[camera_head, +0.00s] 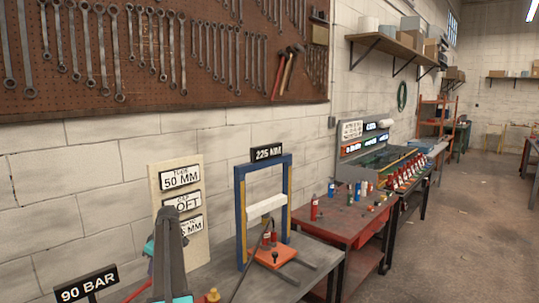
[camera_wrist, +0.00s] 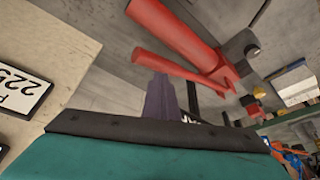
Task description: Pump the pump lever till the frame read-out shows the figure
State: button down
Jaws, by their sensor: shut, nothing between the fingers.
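The frame (camera_head: 240,213) has blue and yellow posts and stands on the bench. The black read-out on its top (camera_head: 269,153) looks like 225 with small unit letters. A second black sign (camera_head: 85,286) at lower left reads 90 BAR. The red pump shows in the wrist view as a thick cylinder (camera_wrist: 178,32) and a thinner red bar (camera_wrist: 170,66), probably the lever, meeting at a bracket. My gripper (camera_wrist: 160,85) is shut and empty, its tip close to the thinner bar. I cannot tell whether they touch. In the head view my arm hides most of the pump.
A beige board (camera_head: 166,213) with signs, one reading 50 MM, stands behind my arm. An orange block (camera_head: 280,257) sits inside the frame's base, with a hose beside it. A red table (camera_head: 345,220) with small bottles stands to the right. The floor at right is clear.

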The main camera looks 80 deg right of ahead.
jog(key=shift+f, duration=0.15)
dwell(0.4)
jog(key=shift+f+b, duration=1.7)
jog(key=shift+f, duration=1.95)
jog(key=shift+r+p, duration=1.7)
jog(key=shift+r, duration=2.2)
jog(key=shift+r+p, duration=1.15)
jog(key=shift+r, duration=1.25)
